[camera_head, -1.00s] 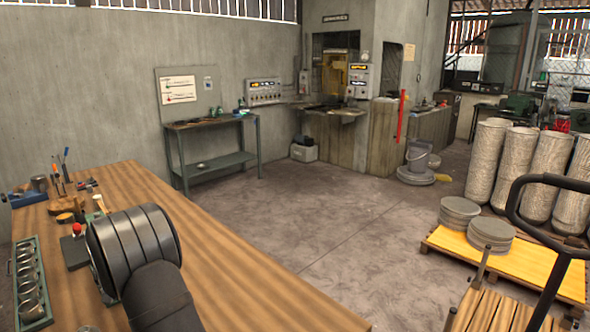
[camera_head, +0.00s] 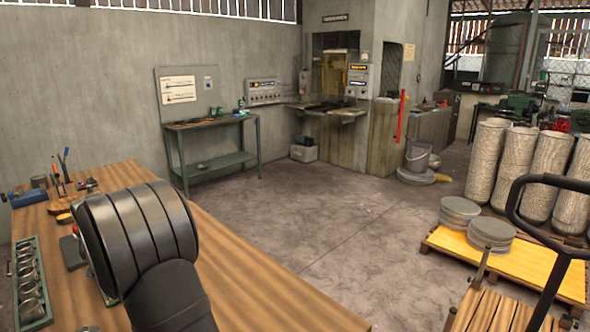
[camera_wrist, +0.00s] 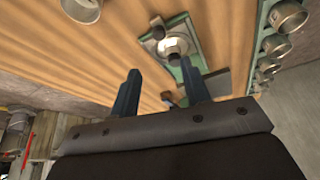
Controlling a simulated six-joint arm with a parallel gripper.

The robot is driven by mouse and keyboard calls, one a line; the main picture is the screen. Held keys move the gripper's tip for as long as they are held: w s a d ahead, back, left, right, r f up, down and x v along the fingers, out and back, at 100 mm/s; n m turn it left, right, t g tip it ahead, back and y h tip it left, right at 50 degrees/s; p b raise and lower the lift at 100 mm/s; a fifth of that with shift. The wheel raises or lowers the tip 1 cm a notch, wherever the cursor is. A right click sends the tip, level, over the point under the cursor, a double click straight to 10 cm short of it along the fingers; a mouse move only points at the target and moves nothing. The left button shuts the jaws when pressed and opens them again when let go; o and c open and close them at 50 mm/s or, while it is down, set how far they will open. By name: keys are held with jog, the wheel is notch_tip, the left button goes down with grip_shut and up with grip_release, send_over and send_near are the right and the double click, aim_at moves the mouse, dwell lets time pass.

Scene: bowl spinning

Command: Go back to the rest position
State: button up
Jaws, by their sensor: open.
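My gripper (camera_wrist: 160,88) shows in the wrist view with its two dark blue fingers apart and nothing between them. It hangs above the wooden workbench (camera_wrist: 110,45). In the head view my dark arm covers part of the bench (camera_head: 245,285), and the gripper itself is hidden behind it. A small green tray (camera_wrist: 183,28) with a shiny round metal piece (camera_wrist: 173,46) lies on the bench beyond the fingers.
A green rack (camera_head: 22,250) with several metal cups stands along the bench's left edge; it also shows in the wrist view (camera_wrist: 258,45). A metal cup (camera_wrist: 82,8) stands apart.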

jog(key=v, duration=0.6)
jog(key=x, duration=1.7)
jog(key=shift+w+f, duration=0.15)
jog(key=shift+f, duration=0.2)
jog(key=w+a, duration=0.3)
jog(key=shift+w+a+f, duration=0.2)
jog(key=shift+w+a, duration=0.15)
jog(key=v, duration=1.7)
jog(key=shift+s+d+f+m+g+y, duration=0.1)
jog(key=shift+d+f+m+g+y, duration=0.1)
jog(key=shift+d+f+m+g, duration=0.45)
jog(key=shift+s+d+f+m+g+y, duration=0.1)
jog(key=shift+d+f+m+g+y, duration=0.2)
jog(key=shift+f+m, duration=0.55)
jog(key=shift+s+d+f+m+g+y, duration=0.1)
jog(key=shift+d+f+m+g, duration=0.35)
jog(key=shift+f, duration=0.45)
jog(key=shift+r, duration=0.1)
